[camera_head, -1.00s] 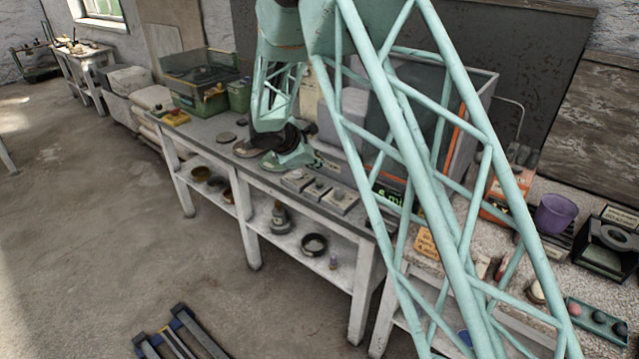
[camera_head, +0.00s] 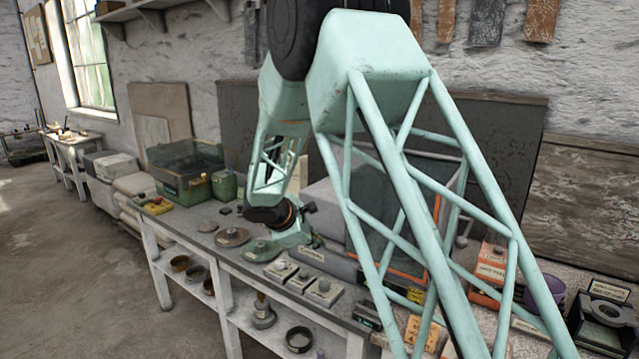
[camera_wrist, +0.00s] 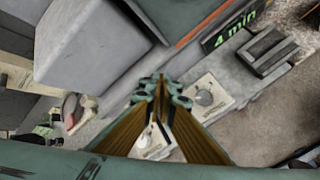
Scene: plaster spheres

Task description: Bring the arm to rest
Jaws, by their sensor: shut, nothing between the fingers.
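My teal lattice arm rises across the right of the head view and bends down over the bench (camera_head: 190,232). My gripper (camera_wrist: 160,82) hangs at its end in the wrist view, with its fingertips together and nothing between them. Below it in the wrist view are small square blocks with round knobs (camera_wrist: 208,95). The same row of blocks (camera_head: 323,291) shows on the bench in the head view. The exact gap between my fingertips and the bench cannot be told.
A green glass-topped tank (camera_head: 185,170) stands farther left on the bench. An orange box (camera_head: 490,268) and purple cup (camera_head: 528,294) are at right. The floor at left is clear.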

